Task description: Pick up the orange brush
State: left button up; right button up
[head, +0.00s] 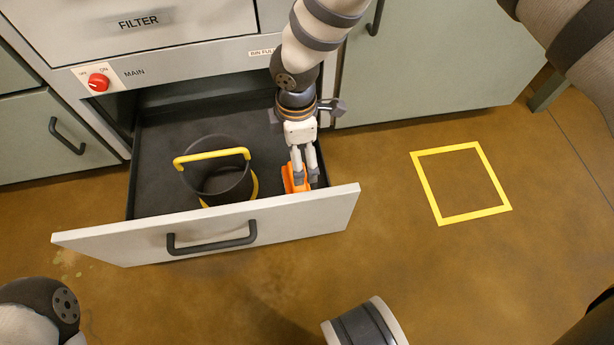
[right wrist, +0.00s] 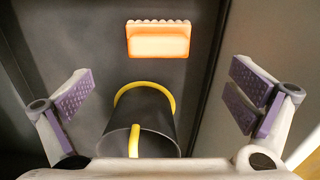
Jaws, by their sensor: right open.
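The orange brush (head: 288,177) lies in the open drawer near its right end, close to the front panel. In the right wrist view the orange brush (right wrist: 158,42) shows a pale toothed or bristled upper edge and rests clear on the dark drawer floor. My right gripper (head: 306,178) reaches down over the brush and partly hides it in the head view. In the right wrist view its purple-padded fingers (right wrist: 163,96) are wide apart with nothing between the pads. The brush appears beyond the fingers, roughly centred between them. My left gripper is not in view.
A dark bucket (head: 222,182) with a yellow handle stands in the drawer left of the brush. The drawer's light front panel (head: 130,241) has a dark handle. A red knob (head: 98,82) is on the cabinet. A yellow square outline (head: 428,190) marks clear floor at right.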

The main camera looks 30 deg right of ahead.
jog(key=f+b, duration=0.1)
jog(key=f, duration=0.3)
jog(key=f+b, duration=0.2)
jog(key=f, duration=0.2)
jog(key=f+b, duration=0.2)
jog(key=f, duration=0.2)
jog(key=shift+w+a, duration=0.25)
jog(key=shift+a, duration=0.05)
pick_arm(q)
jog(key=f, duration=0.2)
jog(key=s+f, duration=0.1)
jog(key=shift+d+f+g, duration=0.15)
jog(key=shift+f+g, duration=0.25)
pick_arm(e)
jog(key=shift+r, duration=0.2)
jog(key=c, duration=1.2)
